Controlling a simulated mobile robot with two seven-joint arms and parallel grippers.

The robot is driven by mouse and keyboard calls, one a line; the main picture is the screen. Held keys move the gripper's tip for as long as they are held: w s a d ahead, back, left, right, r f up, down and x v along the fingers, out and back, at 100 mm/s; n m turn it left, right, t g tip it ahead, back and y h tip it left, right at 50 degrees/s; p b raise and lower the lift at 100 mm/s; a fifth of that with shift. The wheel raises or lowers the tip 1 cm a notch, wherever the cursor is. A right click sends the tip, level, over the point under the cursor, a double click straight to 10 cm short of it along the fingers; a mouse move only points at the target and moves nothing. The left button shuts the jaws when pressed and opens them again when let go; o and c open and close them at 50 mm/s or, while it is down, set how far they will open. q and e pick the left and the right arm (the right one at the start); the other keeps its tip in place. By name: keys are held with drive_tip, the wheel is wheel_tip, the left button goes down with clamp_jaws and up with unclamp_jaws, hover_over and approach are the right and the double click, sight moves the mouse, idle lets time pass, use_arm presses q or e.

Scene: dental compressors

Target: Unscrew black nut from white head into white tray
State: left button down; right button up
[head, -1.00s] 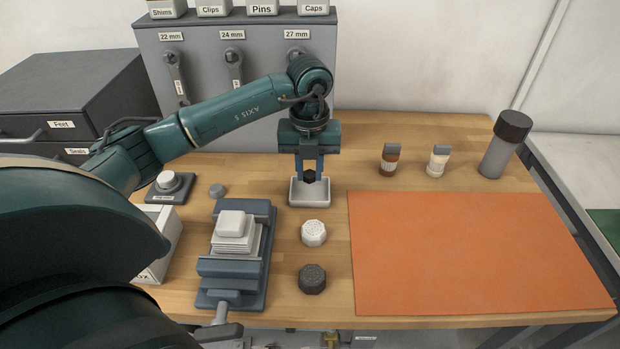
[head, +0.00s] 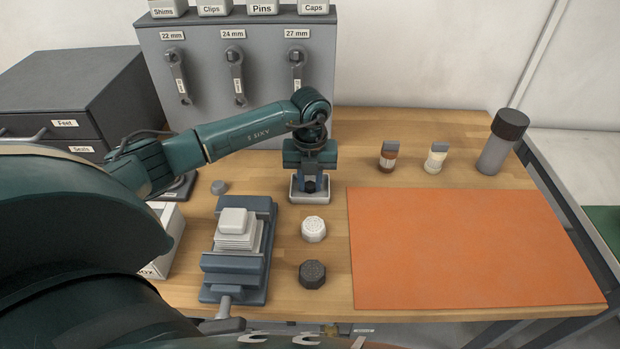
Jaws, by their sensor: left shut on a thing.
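My left gripper (head: 309,185) points straight down over the white tray (head: 311,198) and is shut on the black nut (head: 309,187). The nut is low, within the outline of the tray; I cannot tell whether it touches the tray floor. The white head is probably the white stepped block (head: 233,222) in the blue-grey vise (head: 236,264), left of and nearer than the tray. No black nut shows on it. My right gripper is not in view.
A white knob (head: 314,229) and a dark knob (head: 312,274) stand in front of the tray. An orange mat (head: 460,245) fills the right of the table. Two small bottles (head: 388,157) and a grey cylinder (head: 500,145) stand behind it. A wrench rack (head: 235,80) stands at the back.

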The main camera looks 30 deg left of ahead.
sight(310, 185)
use_arm(q)
drive_tip(key=shift+f, duration=0.2)
drive_tip(key=c, duration=1.2)
unclamp_jaws()
drive_tip(key=shift+r, duration=0.1)
wheel_tip(310, 185, up, 12)
drive_tip(key=b, duration=0.1)
drive_tip(key=shift+r, duration=0.15)
